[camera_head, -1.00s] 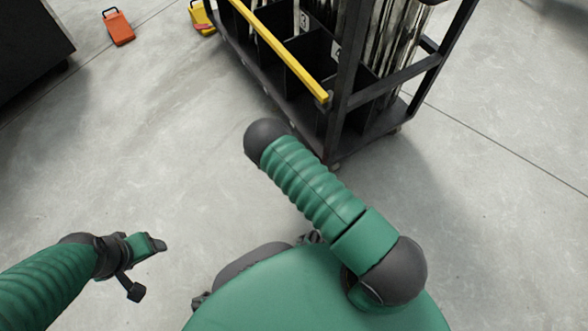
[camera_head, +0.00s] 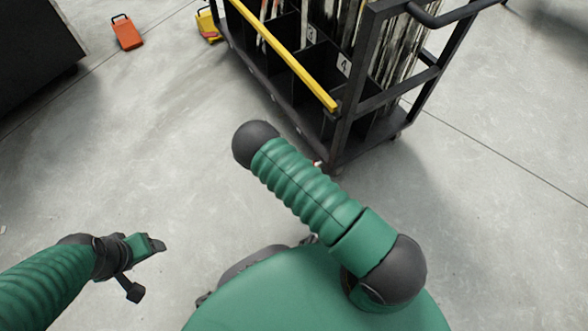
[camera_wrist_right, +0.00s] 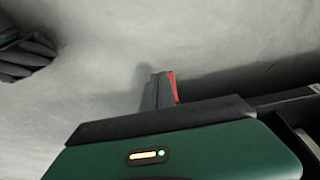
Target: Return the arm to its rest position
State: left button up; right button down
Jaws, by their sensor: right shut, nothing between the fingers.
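My right arm (camera_head: 305,190) is folded across the front of my body in the head view, its dark elbow up and to the left. Its gripper is mostly hidden behind the arm there. In the right wrist view my right gripper (camera_wrist_right: 160,88) shows grey fingers with a red edge, shut and empty, above the grey floor. My left gripper (camera_head: 150,246) hangs over bare floor at the lower left of the head view, apart from any object. Whether its jaws are open is unclear.
A dark cart (camera_head: 345,138) with a yellow bar (camera_head: 285,57) and numbered compartments stands just beyond my right arm. An orange case (camera_head: 127,33) and a yellow case (camera_head: 208,24) lie on the floor behind. A dark box (camera_head: 35,45) is at upper left. Floor on the left is clear.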

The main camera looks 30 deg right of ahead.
jog(key=s+a+r+n+y+p, duration=0.1)
jog(key=s+a+r+n+p, duration=0.15)
jog(key=r, duration=0.85)
jog(key=s+a+r+n+y+p, duration=0.15)
jog(key=r+n, duration=0.25)
jog(key=r, duration=0.8)
jog(key=s+a+r+n+t, duration=0.2)
jog(key=s+r+n+t, duration=0.1)
jog(key=s+r+n, duration=1.05)
pick_arm(q)
jog(key=w+p+v, duration=0.3)
jog(key=p+v, duration=0.9)
jog(key=v, duration=0.2)
jog(key=w+d+r+p+v, duration=0.1)
jog(key=w+p+v, duration=0.2)
jog(key=p+v, duration=1)
jog(key=w+d+r+p+v, duration=0.1)
jog(key=w+p+v, duration=0.2)
jog(key=p+v, duration=1)
jog(key=shift+w+v, duration=0.35)
jog(key=shift+v, duration=1.15)
pick_arm(e)
notch_tip(320, 180, up, 39)
jog(key=w+m, duration=0.2)
jog(key=shift+d+g+y, duration=0.15)
jog(key=shift+g+y, duration=0.15)
jog(key=shift+y, duration=0.05)
